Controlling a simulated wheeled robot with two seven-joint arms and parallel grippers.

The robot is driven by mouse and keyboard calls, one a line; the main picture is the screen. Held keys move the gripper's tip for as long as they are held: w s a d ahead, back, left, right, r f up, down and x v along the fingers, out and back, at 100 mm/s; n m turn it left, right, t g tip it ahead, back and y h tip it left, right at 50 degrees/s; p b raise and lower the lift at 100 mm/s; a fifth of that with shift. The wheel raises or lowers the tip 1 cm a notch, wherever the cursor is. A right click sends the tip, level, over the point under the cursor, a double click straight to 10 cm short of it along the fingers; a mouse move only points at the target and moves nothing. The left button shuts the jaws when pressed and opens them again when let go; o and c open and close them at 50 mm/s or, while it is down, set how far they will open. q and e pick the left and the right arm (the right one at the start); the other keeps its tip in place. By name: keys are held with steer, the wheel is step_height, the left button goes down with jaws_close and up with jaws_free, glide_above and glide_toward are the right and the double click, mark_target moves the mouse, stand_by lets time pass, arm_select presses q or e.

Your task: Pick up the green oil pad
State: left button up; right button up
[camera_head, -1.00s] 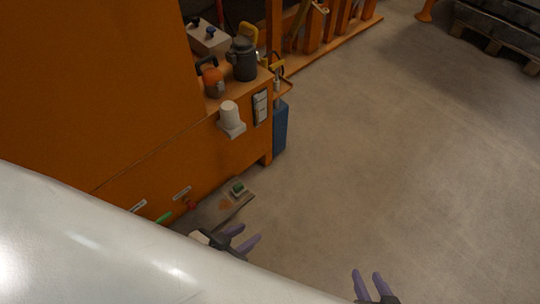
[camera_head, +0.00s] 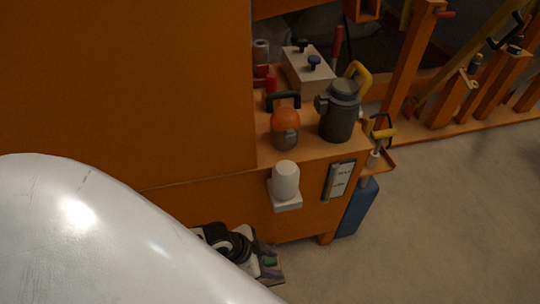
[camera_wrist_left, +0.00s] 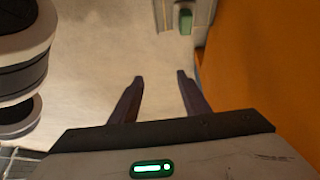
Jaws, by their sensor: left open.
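The green oil pad (camera_head: 270,261) is a small green block low beside the orange cabinet, on a greyish board (camera_head: 275,277); my left arm partly covers that area in the head view. In the left wrist view the pad (camera_wrist_left: 185,22) shows near the top edge, ahead of the fingers and slightly right. My left gripper (camera_wrist_left: 160,77) is open and empty, with bare floor between its fingertips; it is apart from the pad. In the head view its fingers are hard to make out. My right gripper is not in view.
The orange cabinet (camera_head: 230,210) stands close by; its side fills the right of the wrist view. Floor on the right is clear.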

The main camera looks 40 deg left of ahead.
arm_select(q)
steer(key=g+y+b, duration=0.1)
steer(key=b, duration=0.2)
glide_toward(268, 260)
steer(key=shift+m, duration=0.3)
steer(key=b+x, duration=0.2)
steer(key=x, duration=0.2)
steer(key=shift+w+f, duration=0.1)
steer(key=shift+f, duration=0.2)
steer(key=b+x, duration=0.4)
steer(key=x, duration=0.1)
steer(key=shift+d+f, duration=0.15)
steer(key=shift+f, duration=0.2)
steer(key=shift+r, duration=0.1)
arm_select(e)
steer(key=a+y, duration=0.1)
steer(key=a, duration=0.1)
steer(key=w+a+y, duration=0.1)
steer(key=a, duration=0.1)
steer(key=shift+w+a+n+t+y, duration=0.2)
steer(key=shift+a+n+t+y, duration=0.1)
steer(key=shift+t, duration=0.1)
arm_select(q)
jaws_close()
